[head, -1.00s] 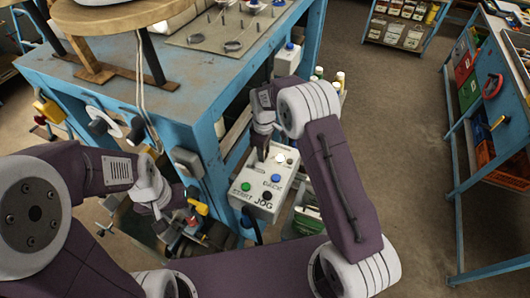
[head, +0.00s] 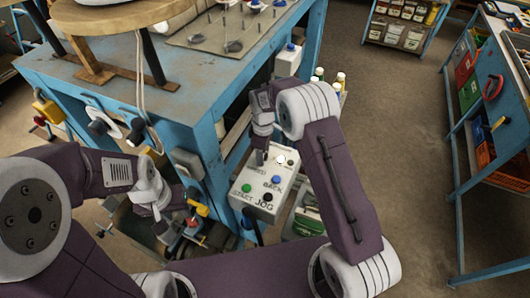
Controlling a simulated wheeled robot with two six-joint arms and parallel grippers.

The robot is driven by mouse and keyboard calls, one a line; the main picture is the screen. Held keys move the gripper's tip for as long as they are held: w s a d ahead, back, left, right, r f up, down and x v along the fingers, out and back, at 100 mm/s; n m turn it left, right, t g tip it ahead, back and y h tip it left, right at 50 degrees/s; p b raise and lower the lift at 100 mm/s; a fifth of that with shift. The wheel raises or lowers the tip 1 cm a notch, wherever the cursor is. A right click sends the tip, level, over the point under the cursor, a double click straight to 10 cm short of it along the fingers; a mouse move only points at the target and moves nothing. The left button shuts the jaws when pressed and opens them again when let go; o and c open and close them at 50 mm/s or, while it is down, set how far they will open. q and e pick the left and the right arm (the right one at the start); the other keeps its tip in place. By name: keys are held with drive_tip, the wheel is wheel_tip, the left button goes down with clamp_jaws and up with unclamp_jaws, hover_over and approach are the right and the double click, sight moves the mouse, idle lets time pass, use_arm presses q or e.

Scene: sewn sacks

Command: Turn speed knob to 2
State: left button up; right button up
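A pale grey control box (head: 258,205) hangs at the right side of the blue bench. It has a green button (head: 246,188), a blue button (head: 276,182), a black button (head: 268,197) and a white one (head: 281,160). A partly covered label, seemingly SPEED, shows on its upper left. My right gripper (head: 259,157) points down at that spot, its dark fingertips at or just above the box. It hides the speed knob; contact and finger gap cannot be told. My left gripper (head: 163,213) is low in front of the bench, away from the box; its finger gap is unclear.
The blue bench (head: 95,85) fills the upper left, with round wooden pieces on top and fittings on its front. A yellow-handled item (head: 199,208) is close to my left gripper. Bottles (head: 339,80) stand behind my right arm. Floor (head: 400,130) is clear to the right.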

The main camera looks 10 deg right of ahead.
drive_tip(key=shift+w+a, duration=0.15)
drive_tip(key=shift+r, duration=0.4)
wheel_tip(320, 180, up, 8)
drive_tip(key=b, duration=0.1)
drive_tip(key=shift+r+b, duration=0.15)
drive_tip(key=shift+b, duration=0.2)
